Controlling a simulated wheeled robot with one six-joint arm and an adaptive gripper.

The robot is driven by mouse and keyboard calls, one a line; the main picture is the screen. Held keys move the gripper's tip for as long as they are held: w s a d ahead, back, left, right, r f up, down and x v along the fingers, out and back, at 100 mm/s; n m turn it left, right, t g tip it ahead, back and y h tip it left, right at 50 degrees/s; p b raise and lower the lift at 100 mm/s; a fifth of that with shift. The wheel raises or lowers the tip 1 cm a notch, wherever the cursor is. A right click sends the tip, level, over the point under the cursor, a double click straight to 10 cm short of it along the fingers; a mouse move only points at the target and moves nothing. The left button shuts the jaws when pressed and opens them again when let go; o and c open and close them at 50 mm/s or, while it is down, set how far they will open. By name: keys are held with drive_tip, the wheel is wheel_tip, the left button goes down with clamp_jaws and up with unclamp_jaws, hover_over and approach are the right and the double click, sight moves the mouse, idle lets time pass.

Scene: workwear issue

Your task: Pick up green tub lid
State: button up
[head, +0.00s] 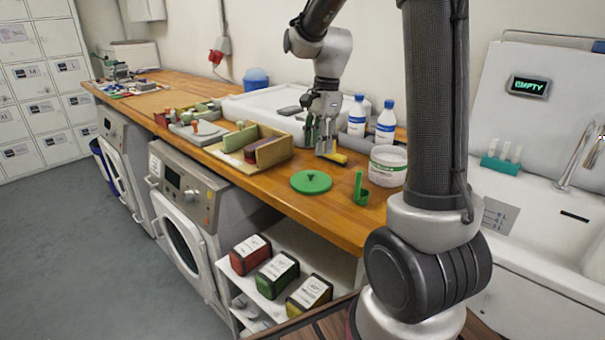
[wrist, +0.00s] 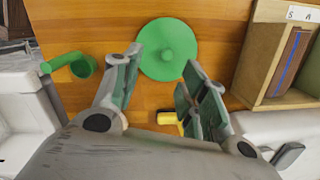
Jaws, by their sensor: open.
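The green tub lid (head: 311,181) is a round flat disc with a small raised knob, lying on the wooden counter near its front edge. In the wrist view the lid (wrist: 166,50) lies just beyond my fingertips, with nothing over it. My gripper (head: 322,147) hangs above the counter, behind the lid in the head view. In the wrist view my gripper (wrist: 163,75) has its two fingers spread apart, with nothing between them. A white tub (head: 388,166) with a green label stands to the right of the lid.
A green scoop (head: 361,190) stands right of the lid. A yellow-handled tool (head: 332,157) lies under my gripper. A wooden divided box (head: 250,148) is to the left. White bottles with blue caps (head: 386,120) stand behind.

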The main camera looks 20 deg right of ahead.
sight(311, 173)
drive_tip(key=shift+m, duration=0.6)
drive_tip(key=f, duration=0.3)
drive_tip(key=w+f, duration=0.1)
drive_tip(key=f, duration=0.2)
drive_tip(key=a+f, duration=0.1)
drive_tip(key=f, duration=0.2)
drive_tip(key=shift+w+f, duration=0.25)
drive_tip(key=shift+w, duration=0.15)
clamp_jaws()
